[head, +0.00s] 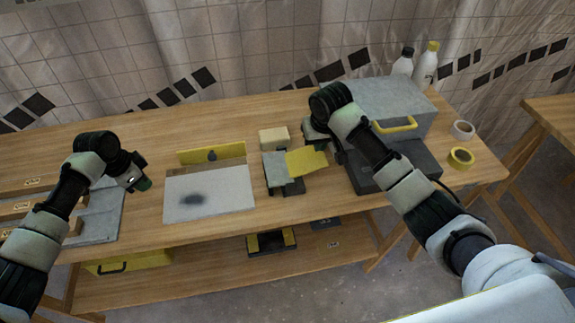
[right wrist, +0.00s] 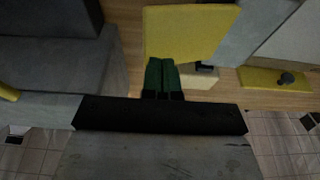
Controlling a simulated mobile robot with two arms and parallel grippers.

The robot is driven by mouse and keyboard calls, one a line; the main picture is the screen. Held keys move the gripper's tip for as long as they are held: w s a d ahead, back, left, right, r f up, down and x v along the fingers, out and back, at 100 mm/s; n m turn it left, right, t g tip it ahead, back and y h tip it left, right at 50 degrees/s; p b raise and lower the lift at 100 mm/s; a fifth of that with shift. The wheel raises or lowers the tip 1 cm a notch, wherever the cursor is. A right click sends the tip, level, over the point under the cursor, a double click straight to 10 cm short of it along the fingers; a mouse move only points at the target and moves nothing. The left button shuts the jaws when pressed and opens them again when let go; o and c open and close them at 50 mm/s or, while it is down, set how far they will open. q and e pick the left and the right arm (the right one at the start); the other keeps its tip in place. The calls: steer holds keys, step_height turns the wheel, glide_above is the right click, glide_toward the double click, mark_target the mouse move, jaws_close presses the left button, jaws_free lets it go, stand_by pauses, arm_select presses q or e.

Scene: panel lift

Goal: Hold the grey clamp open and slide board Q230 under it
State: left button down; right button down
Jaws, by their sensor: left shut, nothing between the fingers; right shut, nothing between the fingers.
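A small fixture with a grey plate (head: 277,168) and a tilted yellow plate (head: 307,161) stands mid-table; I cannot tell for sure that it is the grey clamp. The yellow plate also shows in the right wrist view (right wrist: 190,32). My right gripper (right wrist: 161,66) is shut and empty, its green fingertips close to the yellow plate's edge; contact is unclear. Wooden boards with small labels (head: 35,182) lie at the far left; the labels are too small to read, so Q230 cannot be picked out. My left gripper (head: 142,184) is shut and empty, beside the grey sheet at the left.
A white panel (head: 222,193) with a dark smudge lies left of the fixture, a yellow strip (head: 205,153) behind it. A cream block (head: 273,138) stands behind the fixture. A grey box (head: 390,105), two bottles (head: 425,65) and tape rolls (head: 461,157) are at the right.

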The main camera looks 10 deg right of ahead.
mark_target(156, 199)
steer(key=shift+f, duration=0.35)
steer(key=shift+s+a+f, duration=0.1)
steer(key=shift+f, duration=2.5)
arm_select(q)
steer(key=shift+s+a+x, duration=0.1)
steer(key=shift+a+x, duration=0.05)
steer(key=shift+x, duration=0.65)
steer(key=shift+s+a+x, duration=0.1)
steer(key=shift+a+x, duration=0.1)
steer(key=shift+x, duration=0.6)
steer(key=shift+s+a+x, duration=0.1)
steer(key=shift+a+x, duration=0.05)
steer(key=shift+x, duration=0.7)
steer(key=shift+f, duration=0.1)
steer(key=shift+d, duration=0.1)
